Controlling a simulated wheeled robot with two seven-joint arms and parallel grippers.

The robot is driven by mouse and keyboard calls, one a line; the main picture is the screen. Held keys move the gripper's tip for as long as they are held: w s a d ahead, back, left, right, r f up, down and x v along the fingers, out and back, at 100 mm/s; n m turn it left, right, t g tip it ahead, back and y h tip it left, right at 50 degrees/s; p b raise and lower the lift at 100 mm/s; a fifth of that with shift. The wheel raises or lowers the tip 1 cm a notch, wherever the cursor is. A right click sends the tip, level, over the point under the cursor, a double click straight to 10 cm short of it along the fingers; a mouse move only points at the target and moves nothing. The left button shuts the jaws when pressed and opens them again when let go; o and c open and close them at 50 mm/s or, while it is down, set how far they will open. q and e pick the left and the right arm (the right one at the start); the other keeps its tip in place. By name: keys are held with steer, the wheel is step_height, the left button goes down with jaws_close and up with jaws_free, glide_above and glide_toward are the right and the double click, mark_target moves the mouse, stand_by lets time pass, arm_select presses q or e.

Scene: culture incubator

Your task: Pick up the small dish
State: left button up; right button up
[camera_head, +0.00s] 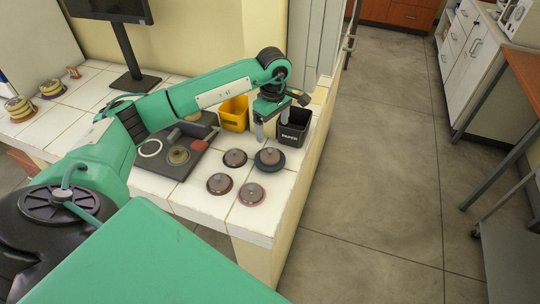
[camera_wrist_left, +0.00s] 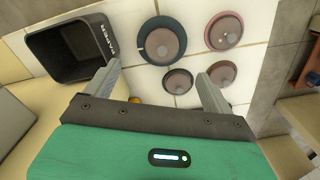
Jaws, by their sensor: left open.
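Several round lidded dishes sit on the white tiled counter. Two look smaller: a dark-rimmed one (camera_head: 235,157), also in the left wrist view (camera_wrist_left: 178,81), and a reddish-brown one (camera_head: 220,183), also in the left wrist view (camera_wrist_left: 222,73). A larger blue-rimmed dish (camera_head: 270,158) and a pink-rimmed dish (camera_head: 252,194) sit beside them. My left gripper (camera_head: 271,129) is open and empty, pointing down above the counter behind the dishes. In the left wrist view its fingers (camera_wrist_left: 158,72) are spread wide, the right tip overlapping the picture between the two smaller dishes. My right gripper is out of view.
A black bin (camera_head: 294,127) stands close beside my left gripper, with a yellow bin (camera_head: 234,113) to its left. A dark tray (camera_head: 172,168) lies left of the dishes. A monitor (camera_head: 125,40) stands at the back. The counter's right edge borders open floor.

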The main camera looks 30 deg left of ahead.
mark_target(270, 149)
arm_select(q)
step_height(270, 149, down, 6)
steer(key=shift+p, duration=0.7)
steer(key=f+p, duration=0.1)
steer(key=f, duration=0.1)
steer(key=a+f+p, duration=0.1)
steer(key=f, duration=0.1)
steer(key=shift+s+f+p, duration=0.2)
steer(key=shift+f+p, duration=0.1)
steer(key=shift+p, duration=0.05)
steer(key=shift+f, duration=0.35)
steer(key=shift+c, duration=0.5)
steer(key=c, duration=1)
